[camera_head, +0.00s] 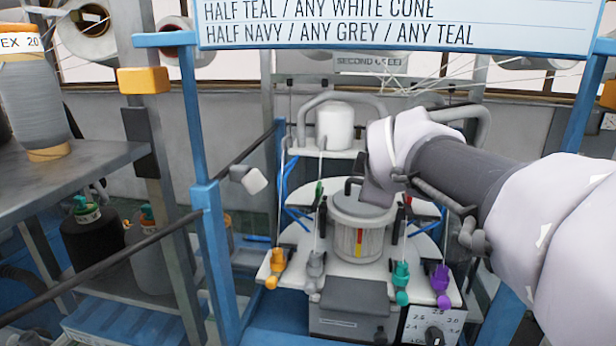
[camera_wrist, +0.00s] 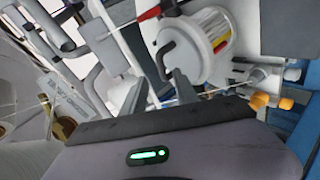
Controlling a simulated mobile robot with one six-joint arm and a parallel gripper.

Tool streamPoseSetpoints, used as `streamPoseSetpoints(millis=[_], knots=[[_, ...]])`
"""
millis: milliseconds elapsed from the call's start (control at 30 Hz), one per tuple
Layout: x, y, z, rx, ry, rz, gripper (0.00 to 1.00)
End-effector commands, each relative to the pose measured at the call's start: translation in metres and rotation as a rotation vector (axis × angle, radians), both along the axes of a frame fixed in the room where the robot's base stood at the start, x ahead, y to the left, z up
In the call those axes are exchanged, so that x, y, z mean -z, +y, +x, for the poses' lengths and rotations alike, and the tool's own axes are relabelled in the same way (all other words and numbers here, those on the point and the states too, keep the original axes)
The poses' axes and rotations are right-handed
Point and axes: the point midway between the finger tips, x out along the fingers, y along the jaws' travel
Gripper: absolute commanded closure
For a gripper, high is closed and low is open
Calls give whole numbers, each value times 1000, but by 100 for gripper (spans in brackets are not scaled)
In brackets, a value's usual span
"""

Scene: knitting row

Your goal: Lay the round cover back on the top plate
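In the head view, a grey round cover (camera_head: 360,206) with a dark bent handle (camera_head: 349,186) sits on top of a ribbed, pale cylinder with a red and yellow strip. This cylinder stands in the middle of the white round top plate (camera_head: 415,262). My gripper (camera_head: 372,192) is just above and to the right of the cover, partly hiding it; its fingers are hard to make out there. In the wrist view, the fingers of my gripper (camera_wrist: 160,84) are apart with nothing between them. The cover (camera_wrist: 182,50) and its handle (camera_wrist: 168,58) show just beyond the fingertips.
Yellow, grey, teal and purple yarn guides (camera_head: 400,275) line the plate's front. Thin rods and yarns rise around the cylinder. A blue post (camera_head: 212,240) stands at left, and a lettered sign (camera_head: 400,25) hangs above. A white cone (camera_head: 335,125) stands behind.

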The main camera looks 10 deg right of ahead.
Motion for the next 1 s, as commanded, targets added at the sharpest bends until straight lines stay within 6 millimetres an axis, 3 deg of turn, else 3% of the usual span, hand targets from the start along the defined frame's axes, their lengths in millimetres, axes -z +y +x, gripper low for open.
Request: streamPoseSetpoints(millis=[167, 300, 367, 500, 600, 667, 767, 1000], knots=[[-22, 10, -32, -1, -3, 1, 64], [-18, 19, -51, 27, 5, 67, 64], [7, 34, -80, 109, 25, 253, 64], [97, 91, -180, 469, 140, 864, 64], [146, 124, -237, 727, 235, 1168, 64], [164, 136, -259, 838, 275, 1273, 64], [176, 145, -274, 927, 305, 1348, 64], [179, 145, -274, 932, 306, 1351, 64]])
